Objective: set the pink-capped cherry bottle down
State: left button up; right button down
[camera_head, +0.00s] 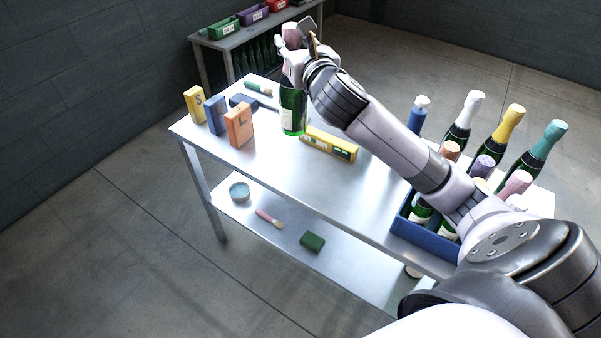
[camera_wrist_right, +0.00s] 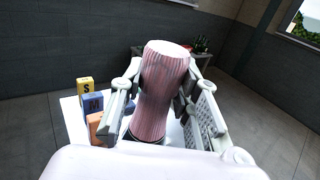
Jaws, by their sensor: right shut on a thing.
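The pink-capped bottle, with a dark green glass body (camera_head: 292,108), is upright over the left half of the steel table. My right gripper (camera_head: 296,55) is shut on it at the pink cap. In the right wrist view the ribbed pink cap (camera_wrist_right: 165,85) stands between the two fingers (camera_wrist_right: 160,100). I cannot tell from the head view whether the bottle's base touches the tabletop. The bottle's label is not readable. My left gripper is not in view.
Boxes marked S (camera_head: 194,104), M (camera_head: 216,116) and L (camera_head: 239,125) stand left of the bottle. A yellow level (camera_head: 330,143) lies just right of it. A blue crate (camera_head: 408,226) with several bottles is at the table's right. The front middle of the tabletop (camera_head: 285,180) is clear.

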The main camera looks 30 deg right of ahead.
aim_at(305, 113)
jog(key=d+r, duration=0.2)
jog(key=r, duration=0.1)
jog(key=shift+w+d+r, duration=0.1)
jog(key=shift+w+r, duration=0.1)
jog(key=shift+f+b, duration=1.2)
jog(key=shift+f, duration=8.7)
jog(key=c, duration=1.2)
grip_release()
jog(key=shift+f, duration=0.15)
jog(key=shift+s, duration=0.35)
jog(key=b+v, duration=0.1)
jog(key=v, duration=1)
jog(key=shift+s+a, duration=0.15)
jog(key=shift+a, duration=0.05)
